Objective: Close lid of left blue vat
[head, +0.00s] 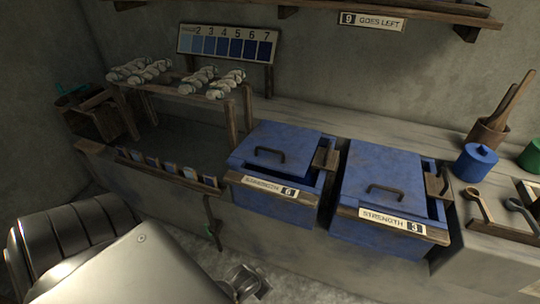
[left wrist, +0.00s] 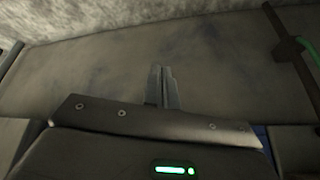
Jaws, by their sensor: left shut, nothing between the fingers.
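The left blue vat (head: 248,178) is set in the counter in the middle of the head view, with a label ending in 6 on its front. Its blue lid (head: 285,140) with a dark bar handle (head: 270,152) lies over the top. A dark gap shows along the lid's front and right edges; I cannot tell whether it is fully seated. My left gripper (left wrist: 163,74) is shut and empty in the left wrist view, in front of a plain grey surface. In the head view my left arm is low at the left, below and apart from the vat. My right gripper is out of view.
A second blue vat (head: 345,215), labelled STRENGTH 3, stands to the right, its lid (head: 385,170) lying over it. A wooden rack (head: 248,108) with pale skeins is at the left. A blue jar (head: 474,163) and wooden ladle (head: 479,204) are at the right.

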